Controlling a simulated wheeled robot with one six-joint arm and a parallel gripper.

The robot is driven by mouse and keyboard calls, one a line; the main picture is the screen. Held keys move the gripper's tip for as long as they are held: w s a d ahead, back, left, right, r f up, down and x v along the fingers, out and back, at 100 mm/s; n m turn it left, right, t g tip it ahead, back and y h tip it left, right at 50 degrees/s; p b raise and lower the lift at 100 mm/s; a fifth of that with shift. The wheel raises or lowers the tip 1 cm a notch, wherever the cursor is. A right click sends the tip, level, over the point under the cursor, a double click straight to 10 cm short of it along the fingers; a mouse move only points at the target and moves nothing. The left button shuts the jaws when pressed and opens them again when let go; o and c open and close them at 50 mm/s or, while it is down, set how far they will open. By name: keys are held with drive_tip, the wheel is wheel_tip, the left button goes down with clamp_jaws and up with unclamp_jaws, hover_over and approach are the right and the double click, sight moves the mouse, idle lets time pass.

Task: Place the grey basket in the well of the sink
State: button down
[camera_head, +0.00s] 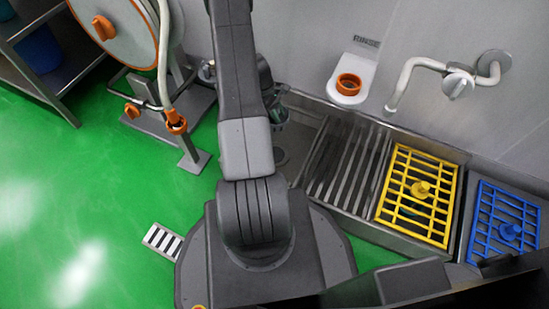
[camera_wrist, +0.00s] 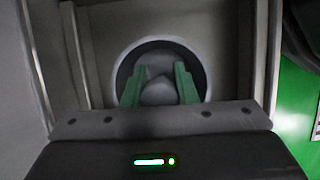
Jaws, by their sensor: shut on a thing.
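My gripper (camera_wrist: 158,72) has two green fingers, which reach forward in the wrist view. They are shut on the grey basket (camera_wrist: 158,93), a small rounded grey shape between them. Behind it is a round pale area with a dark ring (camera_wrist: 119,76), set in a grey metal surface. I cannot tell whether the basket is inside that ring or above it. In the head view my arm hides most of this spot, and the gripper (camera_head: 279,113) shows only partly, at the left end of the steel sink (camera_head: 312,107).
Right of my arm, the sink unit has a slatted steel section (camera_head: 338,170), a yellow grid (camera_head: 420,190) and a blue grid (camera_head: 503,220). A spout (camera_head: 400,85) and an orange-ringed rinse fitting (camera_head: 347,88) are on the wall. A hose reel (camera_head: 125,30) stands left. Green floor is open at lower left.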

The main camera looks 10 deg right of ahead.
drive_tip(key=s+f+n+b, duration=0.1)
drive_tip(key=f, duration=0.5)
drive_tip(key=s+f+n+t+b, duration=0.1)
drive_tip(key=f+b, duration=0.1)
drive_tip(key=f, duration=0.4)
drive_tip(key=s+a+f+n+b, duration=0.1)
drive_tip(key=f+b, duration=0.1)
drive_tip(key=f, duration=0.4)
drive_tip(key=shift+f+n, duration=0.25)
drive_tip(key=shift+n, duration=0.15)
drive_tip(key=shift+f, duration=0.1)
drive_tip(key=c, duration=1.2)
unclamp_jaws()
drive_tip(key=shift+o, duration=0.2)
drive_tip(key=p+v, duration=0.4)
drive_tip(key=v, duration=0.8)
drive_tip(key=shift+s+a, duration=0.15)
drive_tip(key=shift+a, duration=0.1)
